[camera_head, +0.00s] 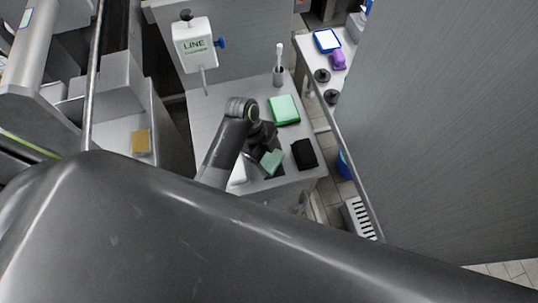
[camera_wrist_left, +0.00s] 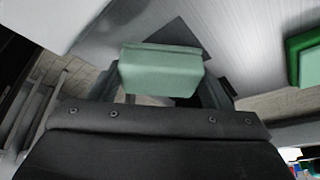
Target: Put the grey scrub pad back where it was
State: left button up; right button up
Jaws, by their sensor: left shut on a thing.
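A grey-green pad (camera_head: 271,161) is held in my left gripper (camera_head: 266,151) near the front of the grey table. In the left wrist view, the pad (camera_wrist_left: 160,72) sits between the two fingers of the left gripper (camera_wrist_left: 162,88), which are shut on it. A dark flat patch (camera_wrist_left: 188,36) shows on the table surface behind the pad in that view. I cannot tell how far the pad is above the table. My right gripper does not show in either view.
A green block (camera_head: 284,110) lies on the grey table (camera_head: 213,113), with a black item (camera_head: 304,154) nearer its front right. A holder with a brush (camera_head: 279,75) stands at the back. A white LINE box (camera_head: 194,45) is at the back left.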

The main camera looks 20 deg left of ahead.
pick_arm(q)
jog(key=o, duration=0.8)
jog(key=shift+o, duration=0.4)
jog(key=p+v, duration=0.2)
jog(key=v, duration=1)
jog(key=shift+w+r, duration=0.1)
